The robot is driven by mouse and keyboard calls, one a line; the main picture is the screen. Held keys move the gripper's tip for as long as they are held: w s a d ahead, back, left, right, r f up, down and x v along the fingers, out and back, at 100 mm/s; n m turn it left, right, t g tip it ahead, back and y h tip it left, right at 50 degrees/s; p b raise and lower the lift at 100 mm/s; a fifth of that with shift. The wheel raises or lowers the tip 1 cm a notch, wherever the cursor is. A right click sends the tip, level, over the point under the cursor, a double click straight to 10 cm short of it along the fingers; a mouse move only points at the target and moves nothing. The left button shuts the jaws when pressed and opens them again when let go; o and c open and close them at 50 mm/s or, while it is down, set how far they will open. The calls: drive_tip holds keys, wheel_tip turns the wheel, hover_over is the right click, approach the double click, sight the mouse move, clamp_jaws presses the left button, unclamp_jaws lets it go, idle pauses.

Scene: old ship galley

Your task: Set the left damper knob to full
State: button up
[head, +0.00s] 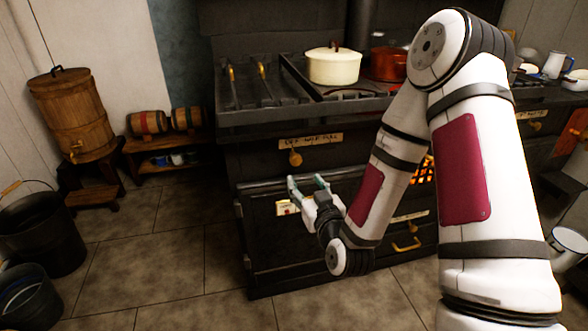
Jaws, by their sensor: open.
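The left damper knob (295,158) is a small brass-coloured knob on the dark front of the stove (250,155). A pale label (311,140) with dark lettering sits just above it; the lettering looks like off, half and full. Which mark the knob points to is too small to tell. My gripper (307,182) is open and empty in front of the stove. In the picture its fingertips are just below the knob, apart from it. My arm covers the middle of the stove front.
A cream pot (333,66) and a red pot (389,63) stand on the stovetop. An orange-glowing grate (424,171) shows behind my arm. Another knob (534,126) is at the right. A wooden barrel (73,115) and black buckets (40,232) stand at left. Tiled floor between is clear.

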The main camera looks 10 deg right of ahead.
sight(297, 161)
drive_tip(key=shift+m+t+h, duration=0.4)
drive_tip(key=shift+h, duration=0.1)
drive_tip(key=w+b, duration=0.2)
drive_tip(key=w, duration=0.2)
drive_tip(key=w+b, duration=0.2)
drive_tip(key=w, duration=0.3)
drive_tip(key=w+f+b, duration=0.1)
drive_tip(key=w+b, duration=0.2)
drive_tip(key=w, duration=0.1)
drive_tip(key=shift+w+d, duration=0.2)
drive_tip(key=shift+d, duration=0.2)
clamp_jaws()
drive_tip(key=shift+d, duration=0.1)
